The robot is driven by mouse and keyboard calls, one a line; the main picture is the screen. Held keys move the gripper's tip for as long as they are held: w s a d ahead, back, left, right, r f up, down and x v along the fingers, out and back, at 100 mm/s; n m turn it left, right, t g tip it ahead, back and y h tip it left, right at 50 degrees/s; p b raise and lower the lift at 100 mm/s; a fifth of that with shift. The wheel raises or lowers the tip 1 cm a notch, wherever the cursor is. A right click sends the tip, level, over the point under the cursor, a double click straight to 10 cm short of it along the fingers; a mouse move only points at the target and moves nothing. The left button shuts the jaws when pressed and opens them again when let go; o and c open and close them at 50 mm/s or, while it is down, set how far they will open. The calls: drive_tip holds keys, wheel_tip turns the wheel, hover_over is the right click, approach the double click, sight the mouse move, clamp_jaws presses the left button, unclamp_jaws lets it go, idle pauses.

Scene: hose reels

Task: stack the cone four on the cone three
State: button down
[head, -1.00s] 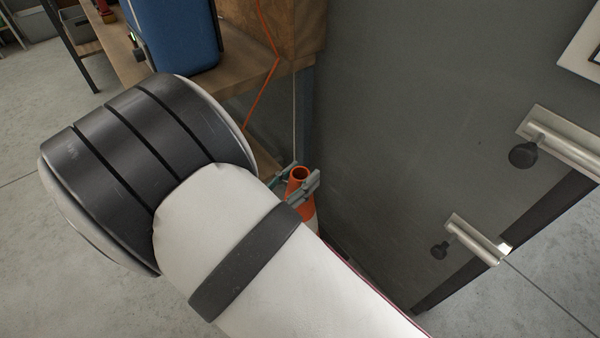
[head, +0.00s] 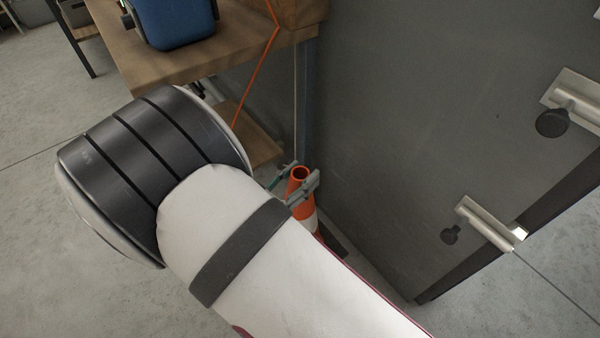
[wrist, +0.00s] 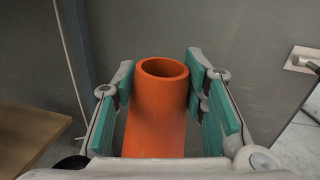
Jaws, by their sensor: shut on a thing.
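An orange cone with a white band (head: 301,176) stands between the fingers of my gripper (head: 302,187), close to the grey wall panel. My arm hides part of the cone in the head view. In the wrist view the orange cone (wrist: 157,110) fills the space between the two teal finger pads of my gripper (wrist: 163,100), and its open round top points up. My gripper is shut on this cone. I cannot tell from the frames which numbered cone it is. No second cone can be made out.
A wooden workbench (head: 150,75) with a blue case (head: 178,22) stands at the upper left. A grey panel (head: 420,130) with metal brackets (head: 490,222) rises on the right. An orange hose (head: 256,75) hangs by the bench. Concrete floor (head: 30,240) is clear at the left.

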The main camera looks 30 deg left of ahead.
wheel_tip(320, 180, down, 20)
drive_tip(key=b, duration=1.3)
idle(0.7)
drive_tip(key=shift+f+b, duration=0.15)
drive_tip(key=shift+b, duration=0.15)
drive_tip(key=c, duration=0.9)
unclamp_jaws()
drive_tip(key=shift+s+a, duration=0.2)
drive_tip(key=shift+s, duration=1.05)
drive_tip(key=shift+s+a, duration=0.25)
drive_tip(key=shift+s, duration=0.95)
drive_tip(key=shift+s+a, duration=0.2)
drive_tip(key=shift+s, duration=1.05)
